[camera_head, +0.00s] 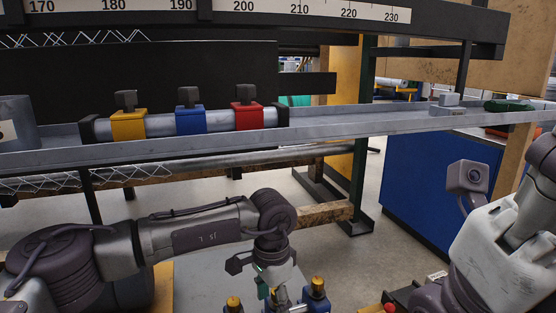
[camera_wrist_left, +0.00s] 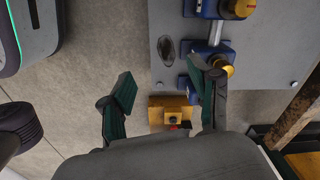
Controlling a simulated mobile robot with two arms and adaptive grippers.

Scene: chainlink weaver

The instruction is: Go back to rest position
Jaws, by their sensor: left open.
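My left arm reaches in from the left in the head view. Its gripper (camera_head: 272,290) points down above a grey plate, with its tips partly cut off by the lower edge. In the left wrist view my left gripper (camera_wrist_left: 160,98) is open, its two green-padded fingers wide apart with nothing between them. The grey plate (camera_wrist_left: 280,60) lies below, with blue fixtures with yellow knobs (camera_wrist_left: 240,8) on it. A yellow block (camera_wrist_left: 170,106) shows beyond the fingers. My right arm (camera_head: 500,235) stands at the right edge of the head view; its fingers do not show.
A grey shelf (camera_head: 340,128) crosses ahead, bearing a bar with yellow (camera_head: 128,125), blue (camera_head: 190,121) and red (camera_head: 247,118) clamps. A grey cylinder (camera_head: 15,125) stands at its left end. A blue cabinet (camera_head: 430,185) is at the right. Open floor lies between.

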